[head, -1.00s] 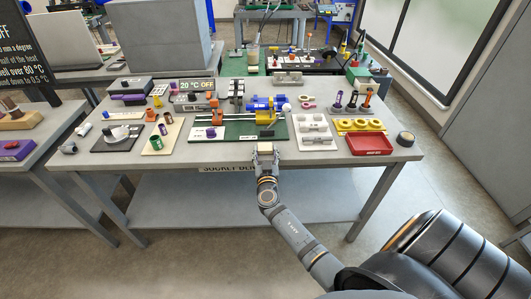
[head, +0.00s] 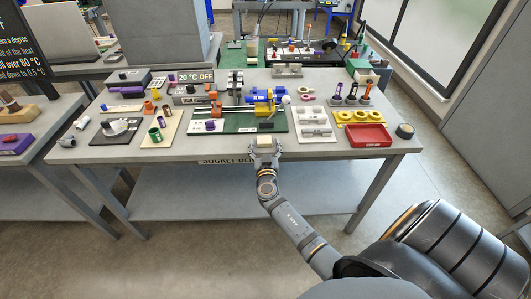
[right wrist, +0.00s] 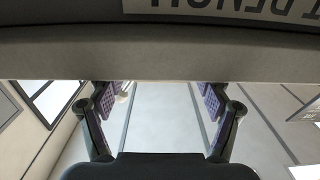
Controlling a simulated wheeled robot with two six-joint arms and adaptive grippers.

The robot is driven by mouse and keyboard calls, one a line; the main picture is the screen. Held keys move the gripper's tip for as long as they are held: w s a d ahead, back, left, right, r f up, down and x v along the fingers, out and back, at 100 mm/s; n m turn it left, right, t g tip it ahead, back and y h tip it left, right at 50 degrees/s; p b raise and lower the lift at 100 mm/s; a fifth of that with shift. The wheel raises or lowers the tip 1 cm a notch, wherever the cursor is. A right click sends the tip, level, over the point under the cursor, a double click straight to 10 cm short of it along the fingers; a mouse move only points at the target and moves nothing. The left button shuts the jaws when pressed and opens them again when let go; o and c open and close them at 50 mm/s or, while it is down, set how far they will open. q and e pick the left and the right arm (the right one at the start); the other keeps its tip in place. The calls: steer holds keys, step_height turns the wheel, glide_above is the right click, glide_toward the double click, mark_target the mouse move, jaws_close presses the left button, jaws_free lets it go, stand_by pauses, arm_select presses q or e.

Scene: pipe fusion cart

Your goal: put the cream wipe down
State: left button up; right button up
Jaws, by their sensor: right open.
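The cream wipe (head: 265,140) is a small pale block at the front edge of the bench top, in the middle of the head view. My right gripper (head: 265,152) is just in front of it at the bench edge, with its fingers spread. In the right wrist view the open fingers (right wrist: 160,100) have purple pads and nothing between them. The bench's front edge crosses above them there, and the wipe does not show. Whether a fingertip still touches the wipe is too small to tell. My left gripper is not in view.
The grey bench (head: 205,152) has a green mat with a blue and yellow clamp (head: 262,98) behind the wipe. A grey rack (head: 312,122) and a red tray (head: 368,136) stand to the right. Beige and dark boards with fittings are at the left.

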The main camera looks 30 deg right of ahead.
steer(key=b+v, duration=0.3)
steer(key=v, duration=0.9)
steer(key=shift+w+f, duration=0.1)
steer(key=shift+f, duration=0.05)
steer(key=s+a+f+n+g+y, duration=0.15)
steer(key=s+f, duration=0.25)
steer(key=f, duration=0.7)
steer(key=s+a+f+n+g+y, duration=0.1)
steer(key=s+f+n+g+y, duration=0.15)
steer(key=f, duration=0.85)
steer(key=s+a+f+n+g+y, duration=0.1)
steer(key=s+f+g+y, duration=0.2)
steer(key=f, duration=0.8)
steer(key=s+f+g, duration=0.2)
steer(key=s+f, duration=0.4)
steer(key=s, duration=0.4)
steer(key=s+f+n+g+y, duration=0.1)
steer(key=s+f+g, duration=0.1)
steer(key=s+f, duration=0.3)
steer(key=s+f+g, duration=0.3)
steer(key=s+f, duration=0.3)
steer(key=s, duration=0.8)
steer(key=shift+s+d+f+n, duration=0.3)
steer(key=shift+s+d+f, duration=0.05)
steer(key=shift+d, duration=0.1)
